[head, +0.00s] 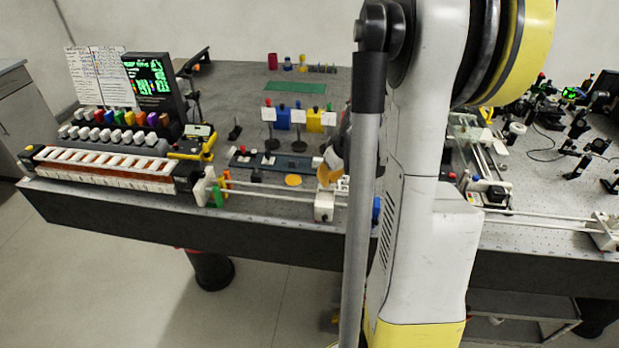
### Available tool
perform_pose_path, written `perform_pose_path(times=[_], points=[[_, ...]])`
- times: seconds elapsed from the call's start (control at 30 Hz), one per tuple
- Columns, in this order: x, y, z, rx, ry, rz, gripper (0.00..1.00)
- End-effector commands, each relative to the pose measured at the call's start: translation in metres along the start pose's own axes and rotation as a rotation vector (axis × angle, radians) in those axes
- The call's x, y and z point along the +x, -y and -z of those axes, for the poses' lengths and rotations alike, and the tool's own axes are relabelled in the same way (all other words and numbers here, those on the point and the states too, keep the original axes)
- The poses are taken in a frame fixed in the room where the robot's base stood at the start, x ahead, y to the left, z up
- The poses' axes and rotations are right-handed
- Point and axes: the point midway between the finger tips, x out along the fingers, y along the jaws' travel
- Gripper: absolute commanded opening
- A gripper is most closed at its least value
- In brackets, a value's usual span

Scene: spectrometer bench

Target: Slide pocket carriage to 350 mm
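Two pale parallel rails (265,193) run along the front edge of the bench, from a white end block (205,188) at the left to another end block (603,232) at the far right. A white block (323,206) sits on the rails just left of my arm and looks like the pocket carriage. I cannot read any scale or its position in millimetres. My gripper seems to be the grey and orange part (331,170) just above this block. My arm and a grey pole cover most of it, so its fingers and any contact cannot be made out.
Holders with blue and yellow blocks (298,118) stand behind the rails. Optics (575,130) crowd the right. My arm hides the rails' middle.

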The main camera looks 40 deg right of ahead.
Motion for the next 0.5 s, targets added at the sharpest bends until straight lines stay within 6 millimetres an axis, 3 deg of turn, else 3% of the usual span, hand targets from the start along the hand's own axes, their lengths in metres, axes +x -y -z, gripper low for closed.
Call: perform_pose_path(times=[0.13, 0.5], points=[[-0.0017, -0.0057, -0.0099, 0.0, 0.008, 0.002, 0.0], [-0.0023, -0.0068, -0.0111, -0.001, 0.009, 0.002, 0.0]])
